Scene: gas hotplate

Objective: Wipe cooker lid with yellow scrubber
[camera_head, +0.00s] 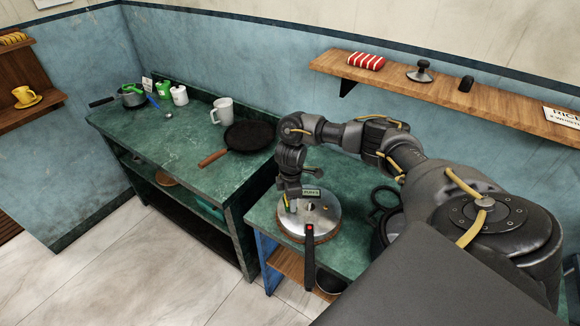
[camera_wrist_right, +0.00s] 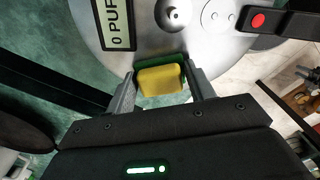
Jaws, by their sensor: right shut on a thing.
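The cooker lid (camera_head: 322,217) is a round, shiny metal disc on the right-hand green worktop. A black handle with a red dot (camera_head: 309,240) sticks out from its front edge. The lid also fills the top of the right wrist view (camera_wrist_right: 190,50), with a small display (camera_wrist_right: 115,22) at the left. My right gripper (camera_head: 290,205) points down over the lid's left part. It is shut on the yellow scrubber (camera_wrist_right: 160,80), which has a green side facing the lid. The scrubber is at or just above the lid surface; contact is hard to tell. My left gripper is out of view.
A black frying pan (camera_head: 250,136), a white mug (camera_head: 222,111) and a pot (camera_head: 131,96) stand on the left worktop. Dark round cookware (camera_head: 385,212) lies right of the lid. A wooden wall shelf (camera_head: 440,90) is above.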

